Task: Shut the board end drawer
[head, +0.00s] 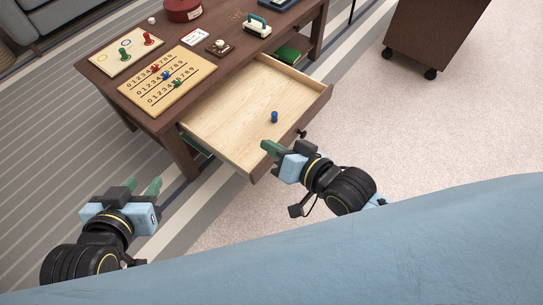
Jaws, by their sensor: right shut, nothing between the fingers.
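The drawer (232,117) is pulled well out from the dark brown table (130,104), with its pale wooden floor in view. A small blue peg (274,117) stands inside it near the front. A dark knob (301,133) shows on the drawer's front. My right gripper (267,146) is shut and empty, with its green fingertips at the drawer's front edge, left of the knob. I cannot tell whether they touch it. My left gripper (142,185) is open and empty, its fingers apart, low and left of the drawer, clear of the table.
On the tabletop are a numbered board (165,103) with coloured pegs, another board (125,52) with pegs, a white card (198,37), a red round box (183,10) and a teal-handled item (257,26). A brown wheeled cabinet (433,40) stands at upper right. Carpet right of the drawer is clear.

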